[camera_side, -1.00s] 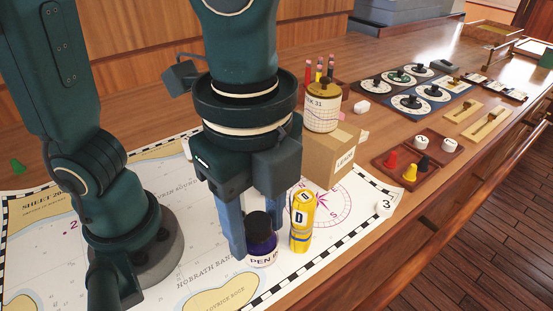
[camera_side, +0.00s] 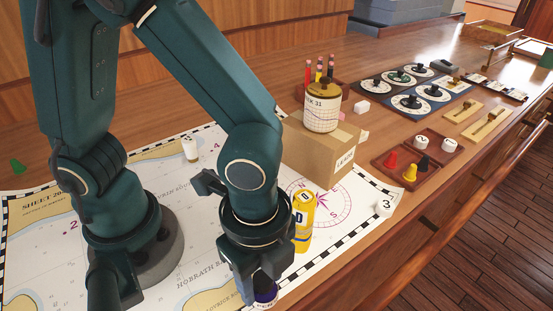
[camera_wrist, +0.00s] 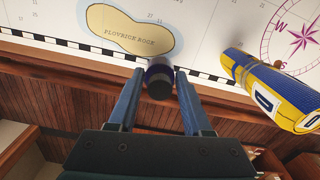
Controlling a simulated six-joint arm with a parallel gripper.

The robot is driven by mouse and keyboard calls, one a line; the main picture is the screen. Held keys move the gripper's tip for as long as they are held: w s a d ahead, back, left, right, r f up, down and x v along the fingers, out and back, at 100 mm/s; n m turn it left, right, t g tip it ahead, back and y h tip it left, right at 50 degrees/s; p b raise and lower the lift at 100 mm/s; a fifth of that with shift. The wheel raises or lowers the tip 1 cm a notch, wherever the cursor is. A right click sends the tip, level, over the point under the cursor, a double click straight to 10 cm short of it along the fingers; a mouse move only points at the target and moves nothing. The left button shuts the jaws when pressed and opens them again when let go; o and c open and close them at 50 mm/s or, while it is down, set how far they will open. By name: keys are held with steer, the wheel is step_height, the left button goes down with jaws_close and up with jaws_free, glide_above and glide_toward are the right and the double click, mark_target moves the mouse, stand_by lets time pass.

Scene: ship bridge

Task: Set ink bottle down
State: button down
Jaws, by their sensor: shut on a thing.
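The ink bottle (camera_side: 265,297), dark blue with a black cap and a pale label, is at the bottom of the side view, mostly covered by my gripper (camera_side: 262,284). In the wrist view the bottle (camera_wrist: 160,70) sits between the two blue fingers of my gripper (camera_wrist: 159,84), which are shut on it. There it overlaps the checkered border of the chart (camera_wrist: 205,30), below the Plovrick Rock island. Whether its base touches the surface I cannot tell.
A yellow cylinder marked D (camera_side: 302,232) stands close behind my gripper; it also shows in the wrist view (camera_wrist: 272,88). A cardboard box (camera_side: 318,152) carries a jar (camera_side: 322,108). The table's front edge is near.

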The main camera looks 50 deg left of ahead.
mark_target(261, 275)
steer(key=shift+f, duration=0.2)
steer(key=shift+f, duration=0.15)
steer(key=shift+c, duration=1.7)
jaws_free()
step_height(261, 275, up, 11)
steer(key=shift+r, duration=0.1)
steer(key=w+a+n+t, duration=0.1)
steer(key=a+n+t, duration=0.1)
steer(key=a+n, duration=0.2)
steer(key=w+a+r+n+t, duration=0.1)
steer(key=a+n, duration=0.4)
steer(key=n, duration=0.1)
steer(key=a+r+n+t, duration=0.1)
steer(key=a+n+t, duration=0.1)
steer(key=a+n, duration=0.3)
steer(key=shift+w+a+n+t, duration=0.2)
steer(key=shift+w+n+t, duration=0.15)
steer(key=shift+n, duration=0.25)
